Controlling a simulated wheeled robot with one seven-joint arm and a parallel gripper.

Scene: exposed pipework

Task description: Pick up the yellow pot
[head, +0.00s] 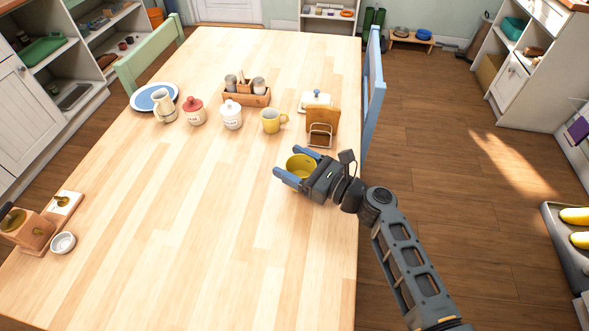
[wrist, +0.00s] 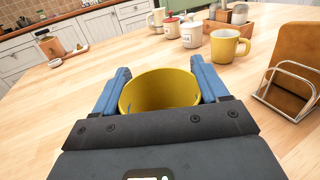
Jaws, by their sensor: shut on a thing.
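The yellow pot (head: 301,166) is a round, open-topped vessel near the right edge of the wooden table. It looks empty inside in the wrist view (wrist: 160,90). My gripper (head: 285,163) has its blue fingers on opposite sides of the pot and is shut on it. In the wrist view the two fingers (wrist: 158,88) flank the pot's rim. The pot's underside is hidden, so I cannot tell whether it touches the table.
A yellow mug (head: 270,121), a wire rack with a brown board (head: 322,127), a white lidded jar (head: 231,115) and a wooden caddy (head: 247,96) stand beyond the pot. A blue chair (head: 374,85) is at the right edge. The table's middle (head: 190,200) is clear.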

